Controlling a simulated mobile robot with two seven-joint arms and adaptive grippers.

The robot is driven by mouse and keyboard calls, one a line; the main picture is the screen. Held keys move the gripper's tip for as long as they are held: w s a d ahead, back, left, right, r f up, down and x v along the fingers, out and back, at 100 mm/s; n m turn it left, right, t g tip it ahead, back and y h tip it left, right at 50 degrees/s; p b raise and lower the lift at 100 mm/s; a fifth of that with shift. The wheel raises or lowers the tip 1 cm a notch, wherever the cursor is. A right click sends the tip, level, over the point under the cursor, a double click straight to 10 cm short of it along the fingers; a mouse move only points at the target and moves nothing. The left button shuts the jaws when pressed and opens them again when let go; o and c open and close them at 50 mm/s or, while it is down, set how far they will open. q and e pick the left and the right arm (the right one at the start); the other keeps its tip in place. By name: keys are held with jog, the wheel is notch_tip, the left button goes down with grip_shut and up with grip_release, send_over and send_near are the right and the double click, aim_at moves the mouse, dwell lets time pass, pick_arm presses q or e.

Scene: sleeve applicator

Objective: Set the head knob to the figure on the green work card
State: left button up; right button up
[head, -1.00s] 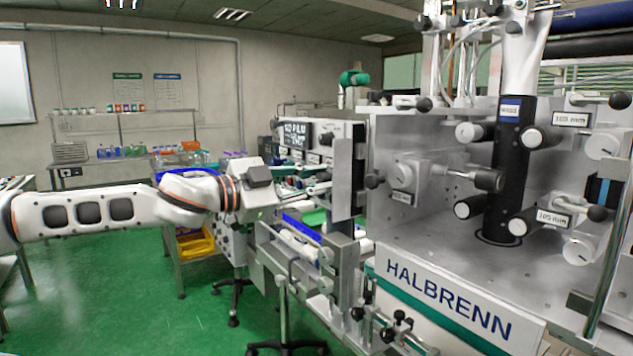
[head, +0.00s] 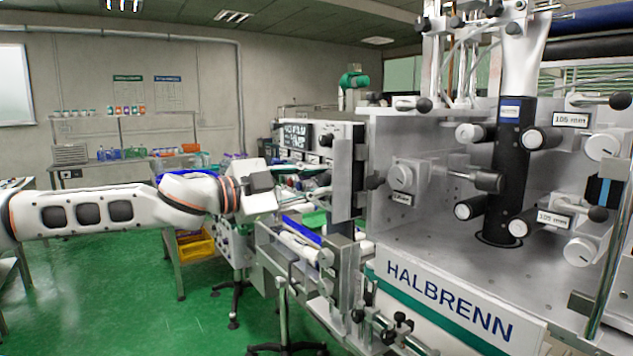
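The Halbrenn machine (head: 448,300) fills the right side. A round pale knob (head: 401,178) sits on a block on its front panel, over a small label (head: 401,198) too small to read. Two more pale knobs (head: 604,145) (head: 581,251) sit at the far right near labels that seem to read 105 mm. I cannot tell which is the head knob. A green-headed sheet (head: 128,92) hangs on the back wall; its text is unreadable. My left gripper (head: 259,192) is at the end of the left arm, left of the machine; its fingers do not show clearly. My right gripper is not in view.
A blue-headed sheet (head: 168,92) hangs beside the green one. Green floor (head: 120,290) is clear at lower left.

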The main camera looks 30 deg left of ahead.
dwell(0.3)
pick_arm(q)
jog(key=shift+s, duration=0.1)
jog(key=shift+s+a+r, duration=0.15)
jog(key=shift+s+a, duration=0.05)
jog(key=shift+s, duration=0.1)
jog(key=v, duration=0.6)
jog(key=shift+s, duration=0.25)
dwell(0.6)
jog(key=shift+a, duration=0.1)
dwell(0.5)
